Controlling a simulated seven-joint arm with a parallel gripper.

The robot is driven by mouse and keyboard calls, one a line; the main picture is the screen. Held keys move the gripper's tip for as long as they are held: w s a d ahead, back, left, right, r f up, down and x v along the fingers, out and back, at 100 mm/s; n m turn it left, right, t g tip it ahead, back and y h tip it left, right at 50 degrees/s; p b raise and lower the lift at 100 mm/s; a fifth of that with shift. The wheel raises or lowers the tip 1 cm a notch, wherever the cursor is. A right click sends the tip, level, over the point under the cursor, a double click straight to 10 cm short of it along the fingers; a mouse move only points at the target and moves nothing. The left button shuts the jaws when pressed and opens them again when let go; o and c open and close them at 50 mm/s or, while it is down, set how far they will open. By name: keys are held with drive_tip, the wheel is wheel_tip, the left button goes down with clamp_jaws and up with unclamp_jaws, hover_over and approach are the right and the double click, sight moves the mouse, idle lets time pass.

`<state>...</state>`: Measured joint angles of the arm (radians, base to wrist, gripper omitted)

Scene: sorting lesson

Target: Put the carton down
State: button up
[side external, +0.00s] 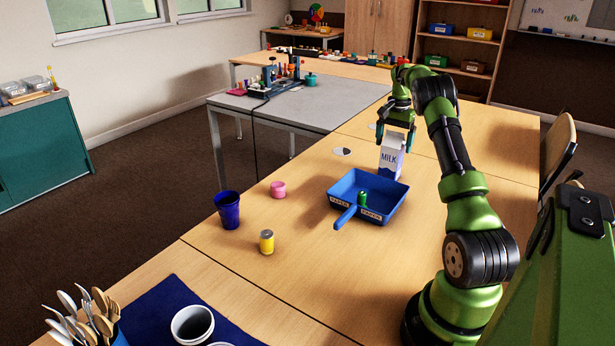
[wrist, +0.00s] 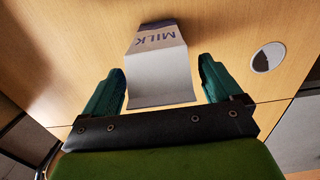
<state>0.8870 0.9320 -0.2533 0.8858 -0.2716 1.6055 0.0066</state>
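The white milk carton (side external: 391,160) with dark blue lettering stands upright behind the blue tray in the side view. Its base looks to be on the table, though contact is hard to tell. In the wrist view the carton (wrist: 163,72) lies between the two green fingers, with a narrow strip of table showing on each side. My gripper (side external: 396,137) is at the carton's top, pointing down. In the wrist view my gripper (wrist: 161,82) is open around the carton, not visibly touching it.
The blue tray (side external: 395,208) holds a green object (side external: 362,199). A round white-and-dark disc (side external: 342,151) is left of the carton. Table right of the tray is clear.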

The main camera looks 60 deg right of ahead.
wheel_tip(320, 180, up, 11)
drive_tip(key=shift+d+f, duration=0.1)
drive_tip(key=shift+f, duration=0.05)
drive_tip(key=w+a+r+n+t, duration=0.25)
drive_tip(key=w+a+r, duration=0.25)
drive_tip(key=a+r, duration=0.45)
drive_tip(key=w+a+r+n, duration=0.1)
drive_tip(key=a+r+n, duration=0.25)
drive_tip(key=a, duration=1.15)
drive_tip(key=s+a+f+n+t, duration=0.1)
drive_tip(key=s+a+n, duration=0.1)
drive_tip(key=a, duration=0.6)
drive_tip(key=s+a+f+n+t, duration=0.1)
drive_tip(key=s+a+n+t, duration=0.1)
drive_tip(key=a, duration=0.6)
drive_tip(key=s+a+f+n+t+y, duration=0.1)
drive_tip(key=s+a+f+n, duration=0.3)
drive_tip(key=s+a+f, duration=0.4)
drive_tip(key=s+a+y, duration=0.1)
drive_tip(key=a, duration=0.2)
drive_tip(key=shift+s+t, duration=0.25)
drive_tip(key=shift+t, duration=0.1)
drive_tip(key=shift+r, duration=0.1)
